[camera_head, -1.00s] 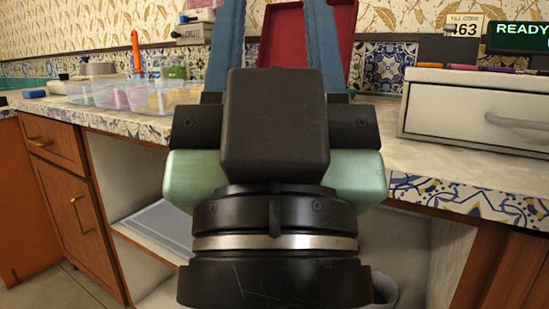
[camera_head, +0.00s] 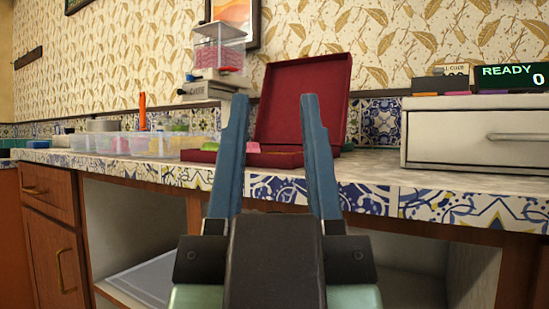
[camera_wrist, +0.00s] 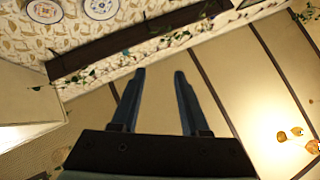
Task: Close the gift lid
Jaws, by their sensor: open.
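The gift box stands on the counter in the head view. Its dark red lid (camera_head: 303,98) is raised upright and leans slightly back. Its low red base (camera_head: 272,158) lies in front of the lid, partly hidden behind my left finger. My gripper (camera_head: 275,105) points up in front of the counter, with its two blue fingers apart and nothing between them. The fingers overlap the lid in the picture but appear nearer to me than the box. In the wrist view my gripper (camera_wrist: 161,75) is open and empty, facing the wall and ceiling; the box does not show there.
Clear plastic containers (camera_head: 150,144) with colourful contents stand left of the box. A scale (camera_head: 212,80) with a clear bin is behind them. A white drawer unit (camera_head: 480,135) stands at the right. The counter's tiled front edge (camera_head: 365,197) runs across the view.

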